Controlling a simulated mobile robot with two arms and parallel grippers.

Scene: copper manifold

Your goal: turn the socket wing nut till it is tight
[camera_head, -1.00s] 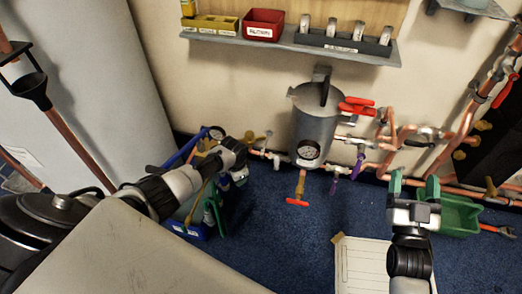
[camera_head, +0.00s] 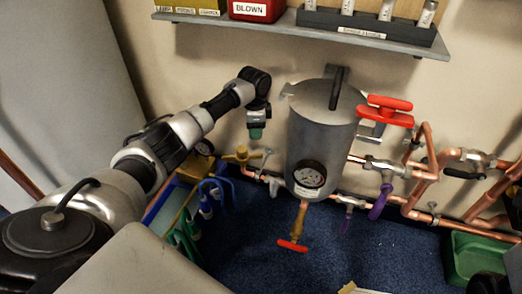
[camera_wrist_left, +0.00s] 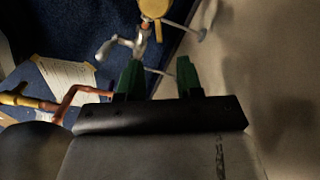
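A brass wing-shaped fitting (camera_head: 242,155) stands on the copper pipe left of the grey tank; it looks like the socket wing nut, though I cannot be sure. A yellow round part (camera_wrist_left: 154,8) at the top of the left wrist view may be the same piece. My left gripper (camera_head: 256,132) points down, above and slightly right of the fitting in the head view, apart from it. In the left wrist view its green fingers (camera_wrist_left: 159,78) are spread with nothing between them. My right gripper is not in view.
The grey tank (camera_head: 318,135) with a gauge and red handle (camera_head: 385,110) stands right of my left gripper. A shelf (camera_head: 290,32) with bins hangs above. Copper pipes (camera_head: 425,180) run right.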

